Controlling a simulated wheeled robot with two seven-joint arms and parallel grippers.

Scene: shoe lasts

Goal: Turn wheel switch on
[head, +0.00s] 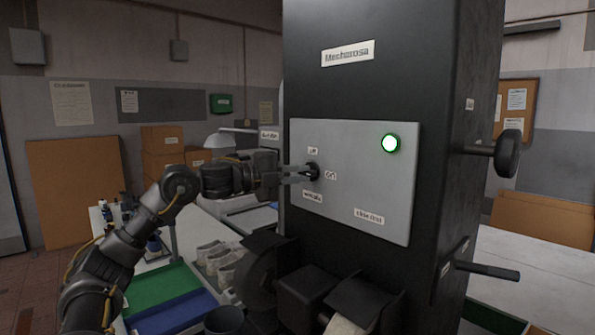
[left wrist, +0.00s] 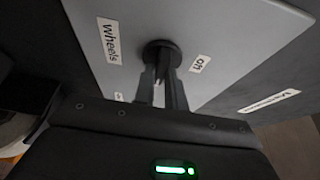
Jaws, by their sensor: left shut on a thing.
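The wheel switch (head: 314,171) is a small dark round knob on the grey control panel (head: 350,200) of a tall black machine. An "on" label (head: 330,175) is to its right, another small label (head: 313,151) is above it, and a wheels label (head: 312,196) is below. My left gripper (head: 307,173) reaches the switch from the left and is shut on it. In the left wrist view the fingers (left wrist: 161,82) meet the dark knob (left wrist: 162,50); the fingertips partly cover it, so its exact angle is unclear. My right gripper is out of view.
A round green lamp (head: 390,143) glows on the panel's upper right. A dark wheel (head: 508,153) and a lever (head: 487,271) stick out on the machine's right. Below my left arm are a green tray (head: 160,288), a blue tray (head: 178,314) and pale shoe lasts (head: 216,258).

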